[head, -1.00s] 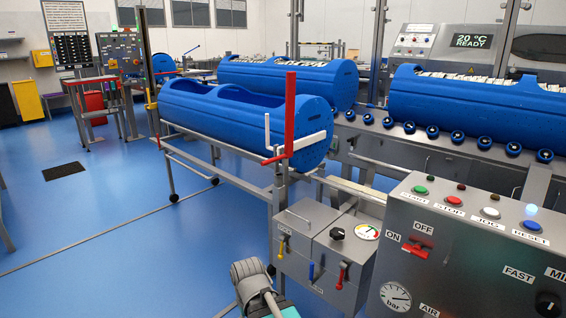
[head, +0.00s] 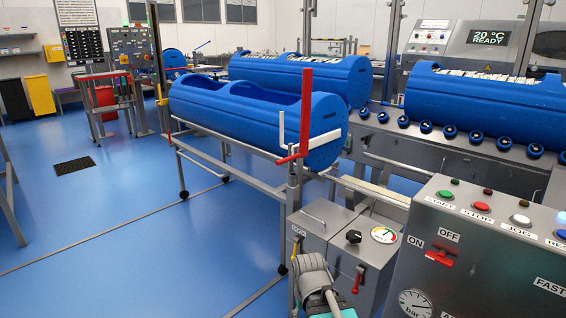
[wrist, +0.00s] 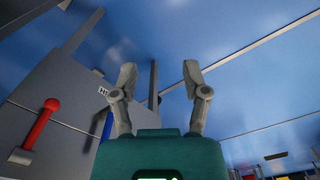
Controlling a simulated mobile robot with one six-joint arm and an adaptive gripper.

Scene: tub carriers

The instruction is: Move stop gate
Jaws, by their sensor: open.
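A red upright post (head: 306,110) with a red lower arm and a white bar (head: 325,139) stands at the near end of the trolley; this looks like the stop gate. A white cranked handle (head: 282,130) is beside it. The white bar crosses the end face of an empty-looking blue tub carrier (head: 240,112). My gripper is low in front of the grey cabinet in the head view, well below and apart from the gate. In the wrist view my gripper (wrist: 158,80) has its two fingers spread with nothing between them. The gate is not clearly visible there.
The grey cabinet (head: 330,238) has a red lever (head: 358,279), also in the wrist view (wrist: 38,125), beside a blue lever (wrist: 107,125). A control panel (head: 470,245) stands right. Two filled blue carriers (head: 300,78) are behind. The blue floor at left is mostly clear.

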